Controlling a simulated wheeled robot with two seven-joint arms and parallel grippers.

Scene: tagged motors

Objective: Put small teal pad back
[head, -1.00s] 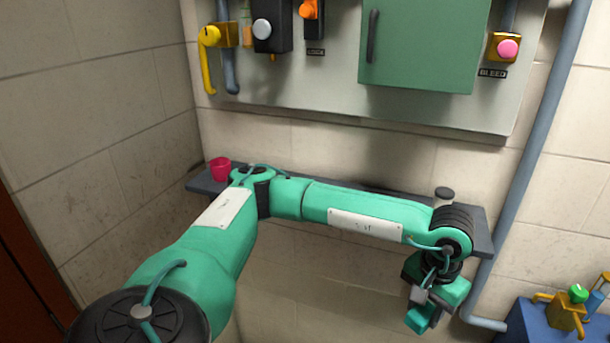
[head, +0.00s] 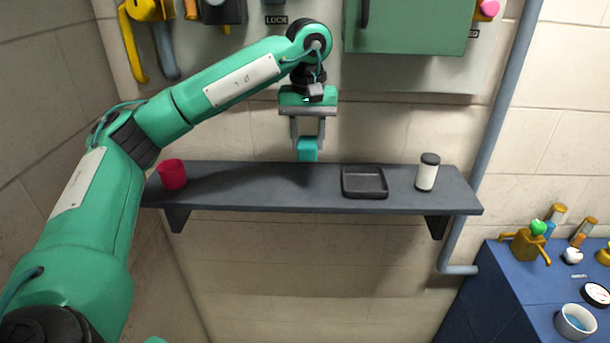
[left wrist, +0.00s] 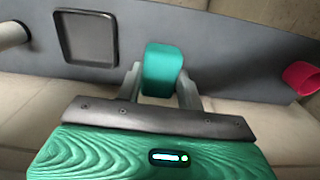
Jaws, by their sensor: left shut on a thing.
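The small teal pad (head: 307,150) is held between the fingers of my left gripper (head: 307,140), above the back part of the dark wall shelf (head: 240,187). In the left wrist view the teal pad (left wrist: 163,70) sits between the two grey fingers of the left gripper (left wrist: 162,85). A dark square tray (head: 364,183) lies on the shelf, right of the pad in the head view, and looks empty. The tray also shows in the left wrist view (left wrist: 87,38). My right gripper is not in view.
A red cup (head: 173,174) stands at the shelf's left end. A white jar with a dark lid (head: 427,173) stands right of the tray. A green cabinet (head: 405,28) hangs above. A blue bench (head: 500,290) with several small items is at lower right.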

